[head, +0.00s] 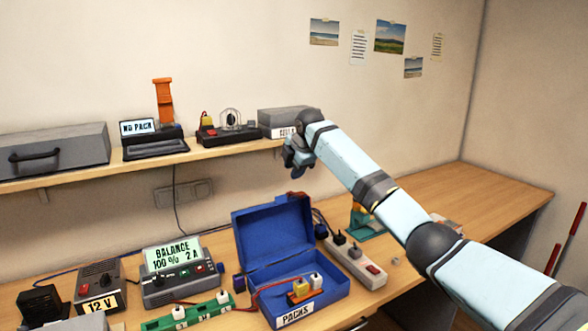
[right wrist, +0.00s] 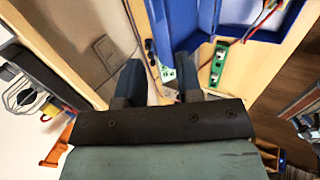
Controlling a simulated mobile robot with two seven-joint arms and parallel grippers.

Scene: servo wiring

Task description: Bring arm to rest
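My right arm (head: 354,172) reaches in from the lower right, raised over the bench. Its gripper (head: 297,160) is in the air just below and in front of the shelf's right end, above the blue box. In the right wrist view the two dark fingers (right wrist: 159,80) stand apart with nothing held between them. My left gripper is in neither view. The open blue box (head: 272,240) labelled PACKS stands on the bench, with a pack with red and yellow parts (head: 300,289) and wires in it.
The shelf (head: 225,146) carries a "NO PACK" tester (head: 155,150), another device and a CELLS box (head: 285,120). The balance charger (head: 180,272), green board (head: 190,315) and power strip (head: 355,262) stand on the bench. The bench (head: 470,195) is clear at the back right.

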